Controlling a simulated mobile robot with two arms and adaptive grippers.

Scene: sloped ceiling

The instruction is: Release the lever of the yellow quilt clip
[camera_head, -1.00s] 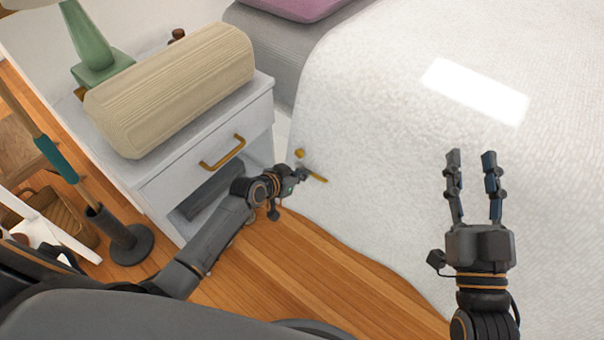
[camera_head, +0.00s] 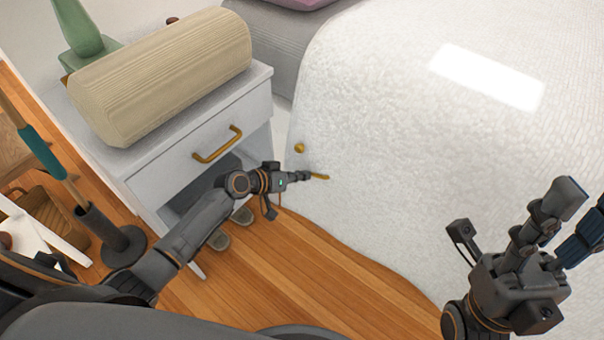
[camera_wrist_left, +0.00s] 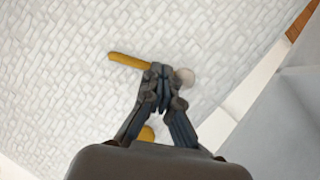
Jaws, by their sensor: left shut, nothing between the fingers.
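The yellow quilt clip's lever (camera_head: 319,177) shows as a short yellow bar against the white quilt (camera_head: 400,130) at the bed's side. In the left wrist view the yellow bar (camera_wrist_left: 128,61) sticks out to the left of my fingertips, and a pale round knob (camera_wrist_left: 186,77) shows to their right. My left gripper (camera_head: 307,176) is shut, its tips at the bar; the tips hide part of it, and I cannot tell whether they touch. My right gripper (camera_head: 585,207) is open and empty over the quilt at the right, partly cut off by the picture edge.
A separate yellow round piece (camera_head: 299,148) is on the quilt just above the lever. A white nightstand (camera_head: 150,185) with a gold handle stands left of the bed, bearing a beige ribbed cushion (camera_head: 165,75) and a green lamp. Slippers (camera_head: 219,239) lie below it.

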